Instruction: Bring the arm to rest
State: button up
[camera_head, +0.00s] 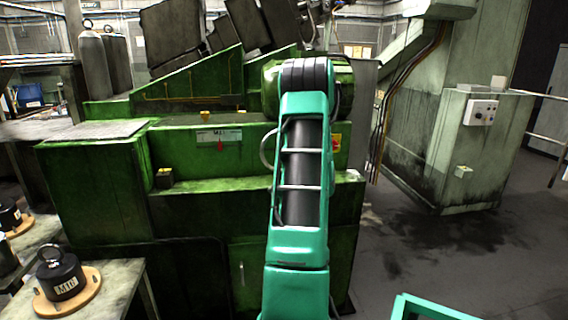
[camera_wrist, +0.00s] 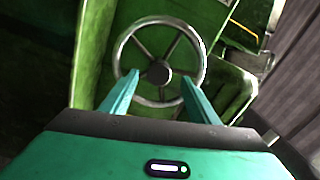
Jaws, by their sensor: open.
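My arm, teal with a dark middle link, reaches up and forward in the head view in front of the green machine (camera_head: 105,185). My gripper (camera_wrist: 160,80) shows in the wrist view with its two teal fingers spread apart and nothing between them that I can see held. A metal handwheel (camera_wrist: 203,62) with spokes and a dark hub lies beyond the fingertips. The fingertips overlap the wheel in the picture; I cannot tell whether they touch it. In the head view the gripper is hidden behind the arm.
A black weight marked M16 (camera_head: 62,276) sits on a round wooden base on a table (camera_head: 120,290) at the lower left. A pale control cabinet (camera_head: 455,150) stands at the right. The stained floor (camera_head: 430,240) at the right is open. A teal frame edge (camera_head: 430,306) shows at the bottom.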

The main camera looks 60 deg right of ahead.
jog(key=shift+w+a, duration=0.1)
dwell(0.5)
jog(key=w+a+n+y, duration=0.5)
jog(key=w+a+n, duration=0.15)
jog(key=a, duration=0.45)
jog(key=a+f+n+g+y, duration=0.1)
jog(key=a+n+g+y, duration=0.35)
jog(key=a, duration=1.25)
jog(key=s+a+n+g+y, duration=0.2)
jog(key=s+a+n+g, duration=0.1)
jog(key=s+a, duration=0.8)
jog(key=s+a+n+g+y, duration=0.2)
jog(key=s+a+n+g, duration=0.2)
jog(key=s+a, duration=0.7)
jog(key=s, duration=0.5)
jog(key=shift+f+n, duration=0.3)
jog(key=shift+n, duration=0.1)
jog(key=shift+y, duration=0.25)
